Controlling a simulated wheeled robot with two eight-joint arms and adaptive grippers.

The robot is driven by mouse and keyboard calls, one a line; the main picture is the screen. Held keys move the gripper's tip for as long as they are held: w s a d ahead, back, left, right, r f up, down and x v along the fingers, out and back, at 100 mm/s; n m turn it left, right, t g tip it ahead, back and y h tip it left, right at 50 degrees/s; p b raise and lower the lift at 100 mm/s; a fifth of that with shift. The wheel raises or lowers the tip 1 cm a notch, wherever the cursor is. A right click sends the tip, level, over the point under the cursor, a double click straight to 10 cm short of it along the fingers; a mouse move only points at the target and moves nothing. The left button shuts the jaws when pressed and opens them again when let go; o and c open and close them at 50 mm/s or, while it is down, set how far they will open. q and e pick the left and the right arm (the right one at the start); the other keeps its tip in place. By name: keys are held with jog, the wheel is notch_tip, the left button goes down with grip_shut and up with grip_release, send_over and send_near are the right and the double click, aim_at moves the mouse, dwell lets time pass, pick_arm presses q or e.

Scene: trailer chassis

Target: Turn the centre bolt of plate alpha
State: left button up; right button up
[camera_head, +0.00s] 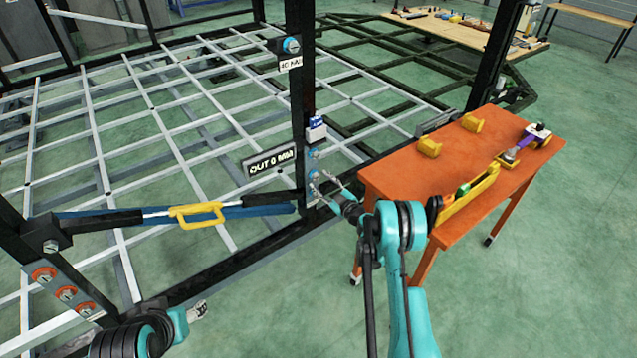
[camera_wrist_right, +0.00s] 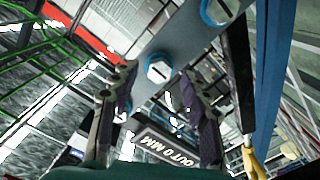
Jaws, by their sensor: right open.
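A grey plate with a row of blue-ringed bolts is on the dark upright post in the head view, its upper bolt (camera_head: 313,154) clear above my gripper. My right gripper (camera_head: 325,185) is at this plate, open, partly covering the lower bolts. In the right wrist view the plate (camera_wrist_right: 190,38) runs diagonally, and its centre bolt (camera_wrist_right: 159,68), a hex head, lies between the tips of my open right fingers (camera_wrist_right: 158,80). No finger clearly touches it. My left gripper (camera_head: 197,311) is at the lower left, small and partly hidden; its opening cannot be made out.
Another plate with orange-ringed bolts (camera_head: 67,293) is on the left post. A blue bar with a yellow handle (camera_head: 197,213) spans between the posts. A sign (camera_head: 269,161) reads "OUT 0 MM".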

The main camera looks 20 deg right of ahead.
jog(key=shift+x, duration=1.1)
grip_shut()
jog(key=shift+m, duration=0.3)
